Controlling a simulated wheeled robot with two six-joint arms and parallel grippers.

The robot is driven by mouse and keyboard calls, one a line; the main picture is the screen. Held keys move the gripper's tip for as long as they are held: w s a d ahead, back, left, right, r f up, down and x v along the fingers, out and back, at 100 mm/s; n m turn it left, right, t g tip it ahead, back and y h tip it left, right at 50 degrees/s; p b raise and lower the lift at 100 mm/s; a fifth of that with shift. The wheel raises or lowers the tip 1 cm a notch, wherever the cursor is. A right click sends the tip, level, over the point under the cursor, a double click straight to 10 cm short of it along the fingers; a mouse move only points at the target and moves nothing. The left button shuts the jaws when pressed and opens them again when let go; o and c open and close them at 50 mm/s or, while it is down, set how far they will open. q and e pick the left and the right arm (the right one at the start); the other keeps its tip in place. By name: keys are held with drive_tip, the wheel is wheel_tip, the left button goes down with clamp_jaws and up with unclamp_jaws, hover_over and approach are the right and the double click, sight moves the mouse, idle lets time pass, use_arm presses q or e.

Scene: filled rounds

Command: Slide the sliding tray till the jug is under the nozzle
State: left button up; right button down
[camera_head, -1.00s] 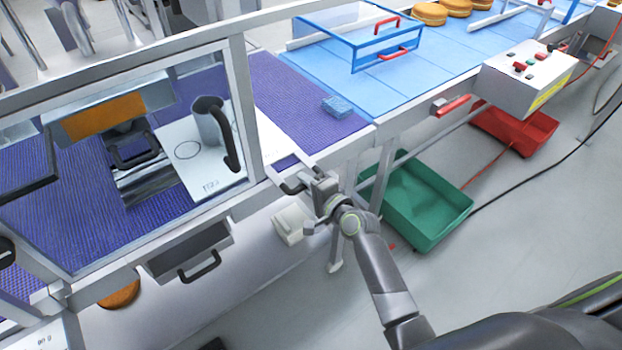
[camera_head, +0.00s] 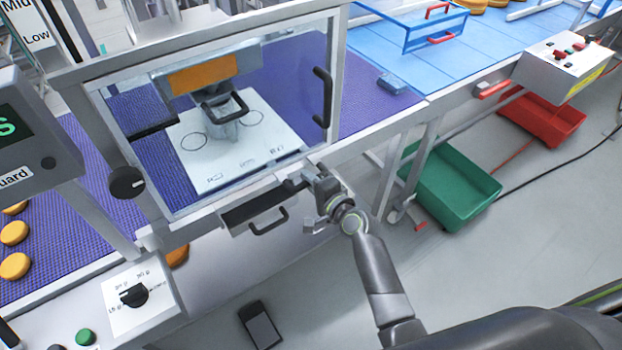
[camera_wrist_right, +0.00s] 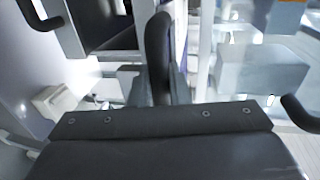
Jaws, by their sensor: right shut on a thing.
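The white sliding tray (camera_head: 275,145) lies behind the clear guard, with printed circles on its top. The grey jug (camera_head: 229,130) stands on it below the filler head (camera_head: 203,75), partly hidden by the head's black handle (camera_head: 225,107). I cannot see the nozzle tip itself, so exact alignment cannot be told. My right gripper (camera_head: 306,182) is at the tray's front right corner, shut on what looks like the tray's handle; the grip is mostly hidden. A dark upright bar (camera_wrist_right: 158,55) shows in the right wrist view. My left gripper is not in view.
The guard's frame and door handle (camera_head: 323,97) stand just above my gripper. A dark drawer (camera_head: 258,212) is to its left. A blue sponge (camera_head: 393,83) lies on the belt at right. A green bin (camera_head: 455,190) and a red bin (camera_head: 540,118) are on the floor.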

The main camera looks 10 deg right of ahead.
drive_tip(key=shift+a, duration=0.15)
drive_tip(key=c, duration=1.4)
unclamp_jaws()
drive_tip(key=shift+s, duration=0.1)
drive_tip(key=b+v, duration=0.2)
drive_tip(key=v, duration=1.5)
drive_tip(key=shift+s, duration=0.15)
